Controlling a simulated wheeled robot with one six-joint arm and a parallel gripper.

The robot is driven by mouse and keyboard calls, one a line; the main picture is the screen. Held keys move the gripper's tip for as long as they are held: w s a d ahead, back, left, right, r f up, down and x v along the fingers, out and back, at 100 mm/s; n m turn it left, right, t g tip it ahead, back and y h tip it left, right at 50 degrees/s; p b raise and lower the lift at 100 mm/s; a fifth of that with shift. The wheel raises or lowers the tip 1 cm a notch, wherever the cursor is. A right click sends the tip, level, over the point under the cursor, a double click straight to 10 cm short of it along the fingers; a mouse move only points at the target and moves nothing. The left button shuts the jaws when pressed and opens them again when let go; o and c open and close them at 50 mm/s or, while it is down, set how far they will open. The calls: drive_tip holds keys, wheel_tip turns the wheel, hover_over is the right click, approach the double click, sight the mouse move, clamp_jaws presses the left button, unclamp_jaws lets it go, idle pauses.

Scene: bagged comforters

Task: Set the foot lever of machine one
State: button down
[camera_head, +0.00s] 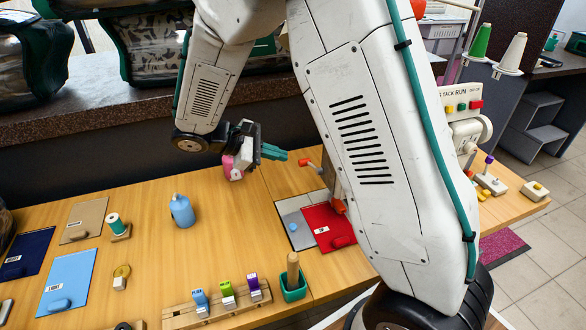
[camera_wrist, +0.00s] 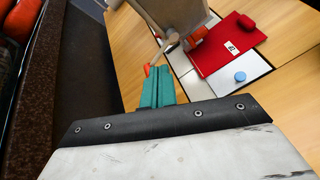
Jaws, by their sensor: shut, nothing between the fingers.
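My gripper (camera_head: 275,153) has teal fingers pressed together, held above the back of the wooden table. They also show in the wrist view (camera_wrist: 158,88), with nothing between them. A red-tipped lever (camera_head: 308,163) lies just right of the fingertips in the head view. Its red tip (camera_wrist: 147,70) appears close to the fingertips in the wrist view; I cannot tell whether they touch. A pale machine body (camera_wrist: 168,12) stands beyond it, with an orange-red part (camera_wrist: 196,37) at its side. In the head view my arm hides most of this machine. I cannot tell which lever is the foot lever.
A control panel (camera_head: 458,92) is at right.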

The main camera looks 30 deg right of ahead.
drive_tip(key=w+a+f+n+t+h, duration=0.2)
drive_tip(key=w+f+n+h, duration=0.1)
drive_tip(key=w+f, duration=0.3)
drive_tip(key=x, duration=0.3)
drive_tip(key=s+f+x, duration=0.1)
drive_tip(key=x, duration=0.6)
drive_tip(key=shift+s+a+f, duration=0.15)
drive_tip(key=shift+a+f, duration=0.05)
drive_tip(key=shift+a+r, duration=0.1)
